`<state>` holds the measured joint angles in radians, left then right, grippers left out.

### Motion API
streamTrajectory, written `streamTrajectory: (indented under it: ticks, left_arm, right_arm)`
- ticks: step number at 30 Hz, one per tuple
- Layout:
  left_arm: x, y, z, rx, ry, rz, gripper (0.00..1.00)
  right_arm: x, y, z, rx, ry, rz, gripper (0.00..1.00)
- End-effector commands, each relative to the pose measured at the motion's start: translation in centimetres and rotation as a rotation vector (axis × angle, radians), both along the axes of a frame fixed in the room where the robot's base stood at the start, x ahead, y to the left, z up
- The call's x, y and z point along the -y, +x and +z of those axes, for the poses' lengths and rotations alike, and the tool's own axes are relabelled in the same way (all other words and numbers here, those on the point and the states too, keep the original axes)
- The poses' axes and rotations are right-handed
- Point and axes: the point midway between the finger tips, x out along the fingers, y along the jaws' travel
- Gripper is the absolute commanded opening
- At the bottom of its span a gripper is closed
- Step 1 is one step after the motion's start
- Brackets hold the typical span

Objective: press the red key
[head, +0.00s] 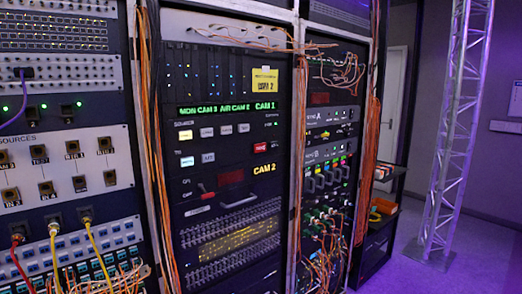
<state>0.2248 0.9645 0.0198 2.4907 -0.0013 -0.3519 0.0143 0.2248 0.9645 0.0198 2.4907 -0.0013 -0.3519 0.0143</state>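The red key (260,148) is a small lit red block on the black panel of the middle rack, right of a row of white keys and below the "CAM 1" label. A "CAM 2" label is below it. Whether it is pressed in cannot be told at this size. Neither of my grippers is in view.
White keys (185,135) sit left of the red key, and a red-handled lever (207,192) is lower left. Orange cables (298,120) hang along the rack's right edge. A patch panel (60,170) fills the left; a truss (455,130) stands right.

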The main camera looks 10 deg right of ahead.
Motion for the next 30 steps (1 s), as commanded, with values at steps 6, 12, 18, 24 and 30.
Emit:
streamTrajectory:
  ticks: [6, 12, 18, 24, 30]
  left_arm:
    - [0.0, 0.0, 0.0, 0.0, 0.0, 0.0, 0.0]
    - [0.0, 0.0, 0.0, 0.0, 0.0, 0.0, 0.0]
    - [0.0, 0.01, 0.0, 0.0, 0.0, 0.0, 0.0]
    - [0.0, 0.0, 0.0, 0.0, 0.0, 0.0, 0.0]
    - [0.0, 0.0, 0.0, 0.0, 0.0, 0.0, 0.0]
  right_arm:
    - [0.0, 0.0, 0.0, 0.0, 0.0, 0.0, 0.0]
    - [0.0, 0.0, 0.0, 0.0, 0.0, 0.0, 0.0]
    - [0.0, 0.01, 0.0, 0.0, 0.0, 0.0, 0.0]
    - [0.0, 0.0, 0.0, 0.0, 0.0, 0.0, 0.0]
    - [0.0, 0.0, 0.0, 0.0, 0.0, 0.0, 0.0]
